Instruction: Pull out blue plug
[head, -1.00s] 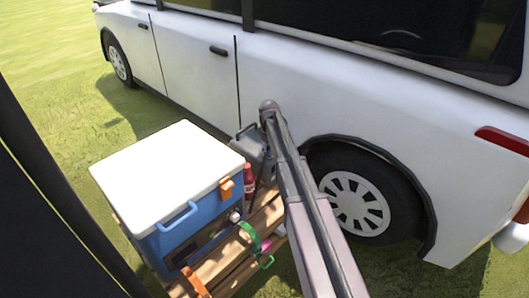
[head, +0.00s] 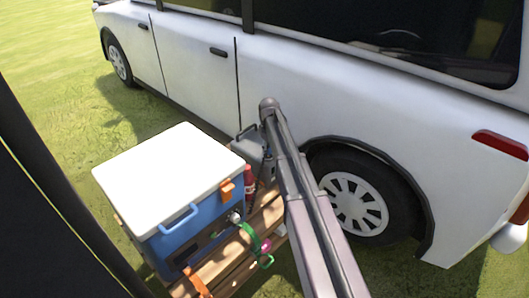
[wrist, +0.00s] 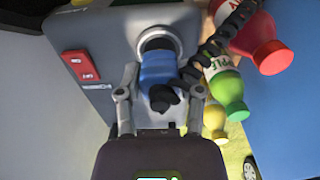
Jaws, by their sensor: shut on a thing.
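In the wrist view the blue plug (wrist: 158,68) sits at the round socket (wrist: 157,42) on the face of a grey box (wrist: 112,35). Its front end is at the socket ring; I cannot tell how deep it is inside. A black coiled cable (wrist: 207,55) runs from the plug's rear up to the right. My gripper (wrist: 160,80) has one finger on each side of the plug and is shut on it. In the head view my gripper and the plug are hard to make out beside the cooler and my arm.
A red switch (wrist: 81,66) is left of the socket. Red (wrist: 260,45), green (wrist: 226,82) and yellow (wrist: 214,122) bottles stand close on the right. A blue cooler with white lid (head: 170,165) stands on a wooden surface (head: 225,266) beside a white car (head: 300,85).

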